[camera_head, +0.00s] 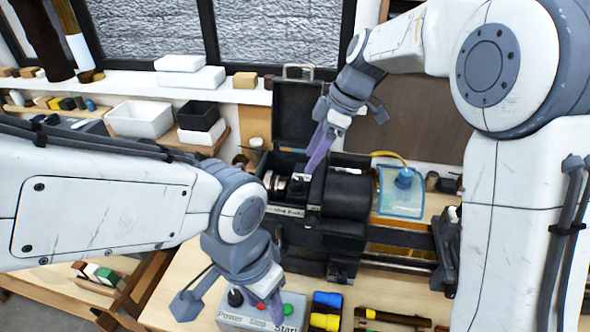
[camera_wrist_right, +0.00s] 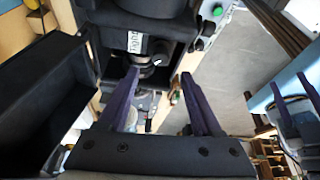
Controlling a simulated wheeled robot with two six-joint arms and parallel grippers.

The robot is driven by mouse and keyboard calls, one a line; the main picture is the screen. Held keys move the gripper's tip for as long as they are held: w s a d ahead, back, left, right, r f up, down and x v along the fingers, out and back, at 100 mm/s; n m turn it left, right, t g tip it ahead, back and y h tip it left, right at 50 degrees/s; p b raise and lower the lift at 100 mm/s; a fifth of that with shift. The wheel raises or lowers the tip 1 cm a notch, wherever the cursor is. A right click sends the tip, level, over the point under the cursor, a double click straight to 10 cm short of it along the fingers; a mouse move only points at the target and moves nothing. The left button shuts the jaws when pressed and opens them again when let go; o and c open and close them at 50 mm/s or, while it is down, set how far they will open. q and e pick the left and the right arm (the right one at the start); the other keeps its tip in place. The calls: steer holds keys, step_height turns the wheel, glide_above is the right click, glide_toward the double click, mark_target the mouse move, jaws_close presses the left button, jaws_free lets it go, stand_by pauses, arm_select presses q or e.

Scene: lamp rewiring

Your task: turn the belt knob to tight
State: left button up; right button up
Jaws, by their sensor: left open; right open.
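A black machine (camera_head: 345,195) stands on the bench, with a shiny stepped metal pulley (camera_head: 278,184) in its open housing. A white label strip (camera_head: 285,211) runs along the housing's front edge; its text is too small to read surely. I cannot clearly pick out the belt knob; a small dark round part (camera_wrist_right: 159,47) beside the white label (camera_wrist_right: 134,40) in the right wrist view may be it. My right gripper (camera_head: 316,160) is open and empty, pointing down over the housing. My left gripper (camera_head: 268,300) is open above the control box, apart from the machine.
The control box (camera_head: 240,318) at the front has a black knob, a red button and a green button. An upright black lid (camera_head: 298,115) stands behind the housing. A clear blue guard (camera_head: 402,195) is at its right. Yellow and blue blocks lie in front.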

mark_target(298, 179)
steer(key=p+x, duration=0.2)
steer(key=x, duration=0.4)
steer(key=shift+a+f, duration=0.15)
steer(key=shift+f, duration=0.15)
